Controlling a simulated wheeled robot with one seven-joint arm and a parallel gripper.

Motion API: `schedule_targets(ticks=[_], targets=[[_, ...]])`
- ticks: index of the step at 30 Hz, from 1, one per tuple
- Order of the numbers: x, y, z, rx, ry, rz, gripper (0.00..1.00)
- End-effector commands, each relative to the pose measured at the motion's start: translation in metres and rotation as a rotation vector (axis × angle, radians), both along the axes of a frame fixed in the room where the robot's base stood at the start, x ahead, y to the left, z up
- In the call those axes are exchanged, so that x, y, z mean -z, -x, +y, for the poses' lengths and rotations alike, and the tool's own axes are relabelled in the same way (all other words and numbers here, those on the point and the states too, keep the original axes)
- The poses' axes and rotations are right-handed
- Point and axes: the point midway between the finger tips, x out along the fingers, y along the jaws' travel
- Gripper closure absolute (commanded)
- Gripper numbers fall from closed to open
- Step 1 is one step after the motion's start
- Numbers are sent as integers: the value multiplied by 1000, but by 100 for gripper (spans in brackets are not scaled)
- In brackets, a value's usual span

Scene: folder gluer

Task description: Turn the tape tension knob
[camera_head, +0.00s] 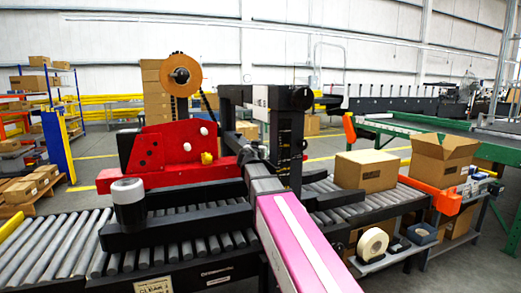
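The case taper has a red body (165,147) and an orange-brown tape roll (180,62) on a post above it. A dark round hub knob (181,76) sits at the centre of the roll. A small yellow knob (206,158) and pale round knobs show on the red body. A black round knob (303,98) tops the black mast. None is labelled, so I cannot tell for sure which is the tension knob. My gripper (246,154) is small and dark in front of the mast, right of the yellow knob and apart from it. Its fingers blend into the black frame.
Roller conveyor (60,240) runs under the machine. A grey-topped cylinder (128,191) stands on the black side rail. A closed carton (366,171) and an open carton (441,158) are at right. A shelf with a tape roll (372,244) stands below.

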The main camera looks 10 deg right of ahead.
Motion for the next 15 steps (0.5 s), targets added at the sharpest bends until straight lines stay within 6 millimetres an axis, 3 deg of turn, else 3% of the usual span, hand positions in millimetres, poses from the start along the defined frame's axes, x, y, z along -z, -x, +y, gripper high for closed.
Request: schedule_targets(ticks=[14,15], targets=[[0,0,0,-14,0,0,77],[0,0,0,-14,0,0,41]])
